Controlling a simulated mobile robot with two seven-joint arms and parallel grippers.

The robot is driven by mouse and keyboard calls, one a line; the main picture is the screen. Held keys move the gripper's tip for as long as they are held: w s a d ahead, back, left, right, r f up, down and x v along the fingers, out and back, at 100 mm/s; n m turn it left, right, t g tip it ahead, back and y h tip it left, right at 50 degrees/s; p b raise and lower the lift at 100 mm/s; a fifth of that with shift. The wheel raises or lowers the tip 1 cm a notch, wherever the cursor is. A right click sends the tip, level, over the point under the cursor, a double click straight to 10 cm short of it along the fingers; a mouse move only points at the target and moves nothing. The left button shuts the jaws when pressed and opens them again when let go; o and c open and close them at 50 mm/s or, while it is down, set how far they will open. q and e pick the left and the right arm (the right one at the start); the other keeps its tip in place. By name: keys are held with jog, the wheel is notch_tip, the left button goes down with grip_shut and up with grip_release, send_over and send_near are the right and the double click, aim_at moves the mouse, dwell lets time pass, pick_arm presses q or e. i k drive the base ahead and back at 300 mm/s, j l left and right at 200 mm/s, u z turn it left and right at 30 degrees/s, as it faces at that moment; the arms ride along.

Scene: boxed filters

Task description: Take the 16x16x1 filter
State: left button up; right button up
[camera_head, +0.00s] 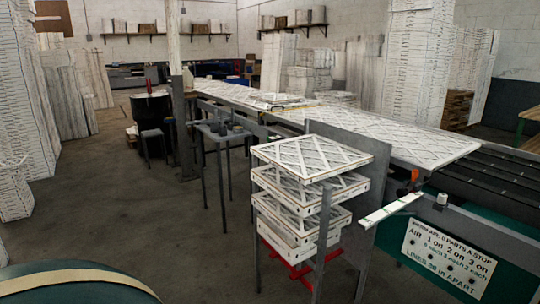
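A stack of several white-framed filters with diagonal lattice faces stands on a grey metal stand in the middle right. The top filter (312,156) lies flat, and the ones below are slightly offset from it. More filters lie flat along the long conveyor table (440,162) behind. No size print is legible, so I cannot tell which filter is 16x16x1. Neither of my grippers is in view.
The stand has upright grey posts (322,240) and red parts (290,262) low down. A white sign (447,256) hangs on the green machine at right. A small grey table (222,131) stands left of the stack. Tall white stacks (22,95) line the left. The floor (120,215) at left is clear.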

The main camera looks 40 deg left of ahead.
aim_at(308, 160)
jog(key=u, duration=1.15)
jog(key=z, duration=0.35)
jog(key=i+j+z, duration=0.25)
jog(key=j+z, duration=0.3)
jog(key=i+j+z, duration=0.1)
jog(key=j+z, duration=0.15)
jog(key=i+j+z, duration=0.15)
jog(key=j, duration=0.4)
jog(key=j+z, duration=0.15)
jog(key=j, duration=0.35)
jog(key=i+j+z, duration=0.1)
jog(key=j, duration=0.95)
jog(key=j+z, duration=0.1)
jog(key=j, duration=1)
jog(key=i, duration=0.05)
